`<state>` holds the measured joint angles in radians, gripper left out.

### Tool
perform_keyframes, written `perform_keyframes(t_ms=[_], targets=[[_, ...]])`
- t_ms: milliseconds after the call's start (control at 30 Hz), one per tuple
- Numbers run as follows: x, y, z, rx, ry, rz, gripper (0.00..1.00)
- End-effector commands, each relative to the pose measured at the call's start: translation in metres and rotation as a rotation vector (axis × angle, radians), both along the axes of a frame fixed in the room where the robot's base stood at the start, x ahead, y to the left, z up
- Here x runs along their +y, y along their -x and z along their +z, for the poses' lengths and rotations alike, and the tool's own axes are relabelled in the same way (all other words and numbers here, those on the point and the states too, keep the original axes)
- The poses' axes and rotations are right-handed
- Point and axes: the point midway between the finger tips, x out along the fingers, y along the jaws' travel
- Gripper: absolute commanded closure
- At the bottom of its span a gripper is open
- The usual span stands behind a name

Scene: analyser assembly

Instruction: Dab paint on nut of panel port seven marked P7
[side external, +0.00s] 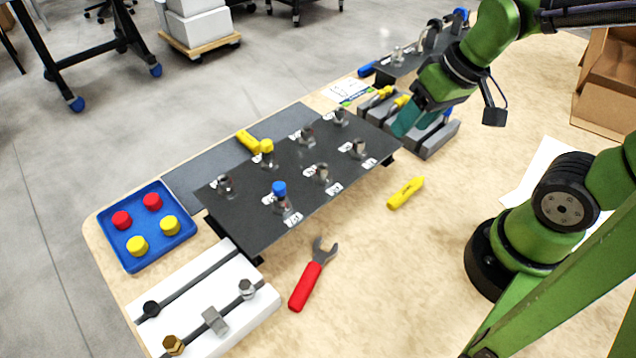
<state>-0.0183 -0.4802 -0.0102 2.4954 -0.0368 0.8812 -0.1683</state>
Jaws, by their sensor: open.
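A black panel (270,215) stands raised on the table and carries several metal port fittings with nuts. White labels sit beside them, too small to read, so I cannot tell which port is P7. One fitting has a blue cap (279,188) and one has a yellow cap (266,146). A yellow marker-like tool (406,192) lies on the table right of the panel. More yellow-topped tools (402,103) sit in a grey slotted rack (437,139) behind the panel's right end. My gripper (408,121), with teal fingers, is open at this rack, partly hiding it. I see nothing held.
A blue tray (188,228) with red and yellow caps is at left. A white block (255,310) with metal fittings and a red-handled wrench (312,275) are at front. A yellow object (248,141) lies behind the panel. Cardboard boxes (606,85) stand at right.

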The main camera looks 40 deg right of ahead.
Motion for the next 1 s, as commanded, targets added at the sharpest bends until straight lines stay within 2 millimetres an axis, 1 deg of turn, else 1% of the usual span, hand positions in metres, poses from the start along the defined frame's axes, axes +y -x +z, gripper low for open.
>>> perform_keyframes(t_ms=[33,100,167,200,333,400,500,600,700,867,1000], targets=[[-0.003,-0.001,-0.023,0.065,0.059,0.127,0.49],[-0.007,0.0,-0.046,0.123,0.141,0.339,0.49],[-0.01,0.001,-0.064,0.16,0.199,0.526,0.49],[-0.012,0.003,-0.074,0.182,0.23,0.65,0.49],[-0.019,0.008,-0.102,0.222,0.309,1.055,0.49],[-0.022,0.009,-0.111,0.223,0.34,1.25,0.49],[-0.025,0.009,-0.116,0.202,0.379,1.475,0.49],[-0.027,0.007,-0.115,0.171,0.414,1.621,0.49],[-0.027,0.007,-0.115,0.155,0.429,1.697,0.49],[-0.027,0.007,-0.121,0.151,0.432,1.722,0.49],[-0.027,0.007,-0.134,0.153,0.428,1.721,0.49]])
